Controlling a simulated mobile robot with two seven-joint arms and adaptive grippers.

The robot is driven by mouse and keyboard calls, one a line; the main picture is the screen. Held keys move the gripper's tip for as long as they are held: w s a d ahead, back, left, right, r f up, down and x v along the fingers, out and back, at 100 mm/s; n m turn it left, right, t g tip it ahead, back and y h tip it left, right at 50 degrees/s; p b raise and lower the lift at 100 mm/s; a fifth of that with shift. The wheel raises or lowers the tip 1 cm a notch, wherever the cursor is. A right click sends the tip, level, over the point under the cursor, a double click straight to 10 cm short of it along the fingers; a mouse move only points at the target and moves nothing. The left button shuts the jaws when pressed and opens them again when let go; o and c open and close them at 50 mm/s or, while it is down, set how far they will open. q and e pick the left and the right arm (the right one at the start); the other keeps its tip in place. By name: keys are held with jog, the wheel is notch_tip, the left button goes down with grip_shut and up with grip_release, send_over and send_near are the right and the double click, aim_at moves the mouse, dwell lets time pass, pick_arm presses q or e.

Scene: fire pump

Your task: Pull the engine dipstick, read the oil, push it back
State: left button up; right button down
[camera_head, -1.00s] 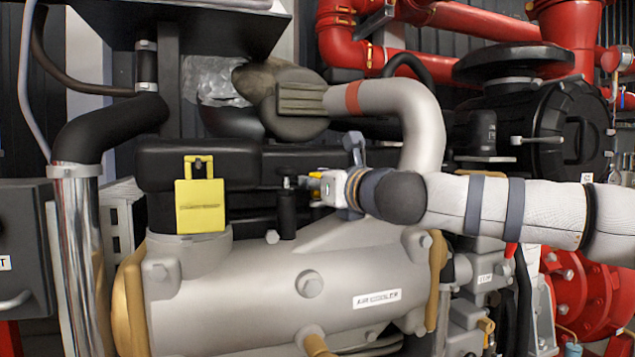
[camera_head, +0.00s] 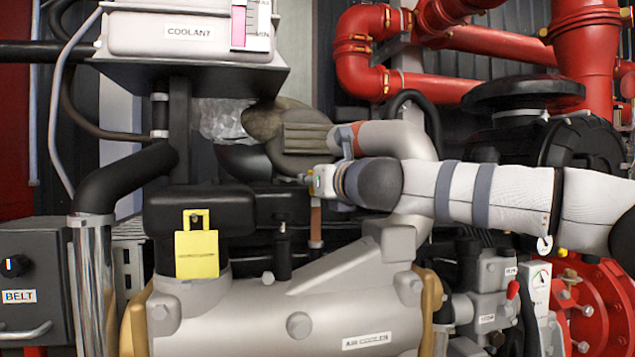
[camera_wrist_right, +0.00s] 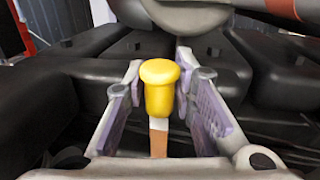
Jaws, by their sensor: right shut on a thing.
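My right gripper (camera_head: 309,180) is shut on the dipstick (camera_head: 316,218) above the engine. In the wrist view, the dipstick's yellow knob (camera_wrist_right: 160,88) sits between the two fingers (camera_wrist_right: 160,72), with a short pale part and a brown strip below it. In the head view, the copper-brown strip hangs upright from the gripper to a small light ring near the dark engine top. I cannot tell whether its lower end is still inside the tube. Any oil mark on the strip is too small to read. My left gripper is not in view.
A grey-brown turbo housing (camera_head: 290,135) and a pale pipe stand close behind my gripper. A coolant tank (camera_head: 190,33) is at upper left, and red pipes (camera_head: 590,60) at right.

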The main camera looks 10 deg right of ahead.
jog(key=c, duration=1.4)
grip_release()
jog(key=shift+s+r, duration=0.1)
jog(key=shift+r, duration=0.55)
jog(key=shift+c, duration=0.2)
jog(key=shift+f, duration=0.2)
jog(key=s+d, duration=0.2)
jog(key=s, duration=1)
jog(key=shift+w+d, duration=0.1)
